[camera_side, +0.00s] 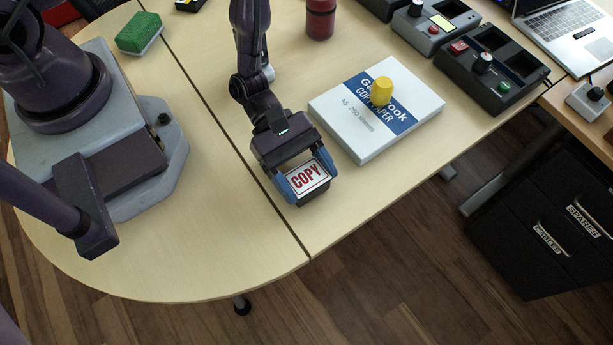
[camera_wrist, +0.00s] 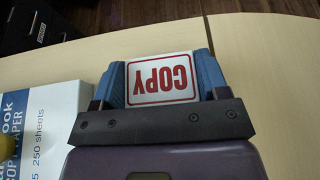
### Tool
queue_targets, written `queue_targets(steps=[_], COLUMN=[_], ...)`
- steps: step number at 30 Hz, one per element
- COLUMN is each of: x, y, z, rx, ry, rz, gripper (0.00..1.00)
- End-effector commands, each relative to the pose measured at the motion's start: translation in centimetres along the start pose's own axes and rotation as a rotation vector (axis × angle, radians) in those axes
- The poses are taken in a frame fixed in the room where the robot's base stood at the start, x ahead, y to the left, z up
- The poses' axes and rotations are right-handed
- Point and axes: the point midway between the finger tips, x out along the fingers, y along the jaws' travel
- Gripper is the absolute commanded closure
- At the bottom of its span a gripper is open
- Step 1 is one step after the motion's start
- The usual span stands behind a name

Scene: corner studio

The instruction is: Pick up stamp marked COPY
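The stamp marked COPY (camera_side: 308,177) has a white label with red letters and a red border. It sits between the blue fingers of my gripper (camera_side: 302,181), near the front edge of the table, left of the paper pack. In the wrist view the stamp's label (camera_wrist: 160,79) fills the gap between both blue fingers of my gripper (camera_wrist: 161,82), which appear to touch its sides. A dark lower part of the stamp shows below the label in the side view. Whether its base rests on the table or is slightly raised, I cannot tell.
A white and blue copy paper pack (camera_side: 350,144) with a yellow piece (camera_side: 381,92) on top lies close to the right. A green block (camera_side: 140,33), a red cylinder (camera_side: 320,19) and dark control boxes (camera_side: 491,67) stand farther back. The table (camera_side: 222,235) is clear to the left.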

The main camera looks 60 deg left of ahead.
Motion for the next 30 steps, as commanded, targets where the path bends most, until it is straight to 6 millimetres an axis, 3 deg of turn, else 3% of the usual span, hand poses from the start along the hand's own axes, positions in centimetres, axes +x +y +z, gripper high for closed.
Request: queue_targets(steps=[3,16,30], x=[0.0,-0.4,-3.4], y=[0.0,0.1,0.1], z=[0.0,1.0,8.0], rx=[0.000,0.001,0.004], ry=[0.000,-0.001,-0.001], rz=[0.000,0.001,0.002], gripper=[0.56,0.56,0.56])
